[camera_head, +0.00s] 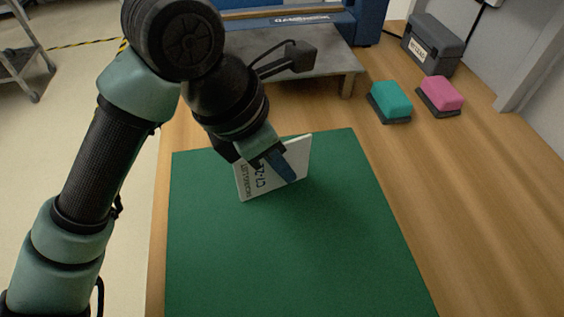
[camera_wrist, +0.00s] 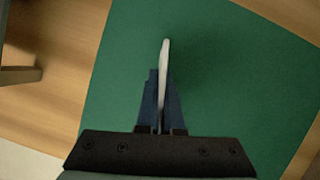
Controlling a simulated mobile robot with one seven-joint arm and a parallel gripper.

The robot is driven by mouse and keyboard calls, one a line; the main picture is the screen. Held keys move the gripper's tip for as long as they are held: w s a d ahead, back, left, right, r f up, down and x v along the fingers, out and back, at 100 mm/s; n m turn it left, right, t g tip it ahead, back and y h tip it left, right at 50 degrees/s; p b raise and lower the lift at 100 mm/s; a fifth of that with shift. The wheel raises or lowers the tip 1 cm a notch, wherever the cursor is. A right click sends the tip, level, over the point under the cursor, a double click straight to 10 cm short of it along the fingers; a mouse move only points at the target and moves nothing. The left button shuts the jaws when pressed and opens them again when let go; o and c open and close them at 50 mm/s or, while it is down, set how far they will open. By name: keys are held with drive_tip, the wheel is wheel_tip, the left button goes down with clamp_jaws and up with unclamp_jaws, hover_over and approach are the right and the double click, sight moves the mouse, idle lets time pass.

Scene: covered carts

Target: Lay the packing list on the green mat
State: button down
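The packing list (camera_head: 298,155) is a white, stiff-looking sheet or card with dark print. My gripper (camera_head: 279,167) is shut on it, with blue fingers on either side. It is held upright and tilted over the far part of the green mat (camera_head: 290,250). In the wrist view the packing list (camera_wrist: 165,60) shows edge-on as a thin white strip between the blue fingers (camera_wrist: 159,100). Whether its lower edge touches the mat cannot be told. The green mat (camera_wrist: 230,70) lies beneath, and the part seen is bare.
A grey metal stand (camera_head: 300,65) is beyond the mat. A teal block (camera_head: 391,99) and a pink block (camera_head: 441,93), each on a dark base, sit right of it. A dark grey box (camera_head: 432,45) stands at the back right. The wooden table (camera_head: 470,200) is clear right of the mat.

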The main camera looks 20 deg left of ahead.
drive_tip(key=shift+f, duration=0.15)
drive_tip(key=c, duration=1.1)
unclamp_jaws()
drive_tip(key=shift+o, duration=0.2)
drive_tip(key=shift+r, duration=0.25)
drive_tip(key=p+v, duration=0.2)
drive_tip(key=v, duration=1)
drive_tip(key=shift+a, duration=0.1)
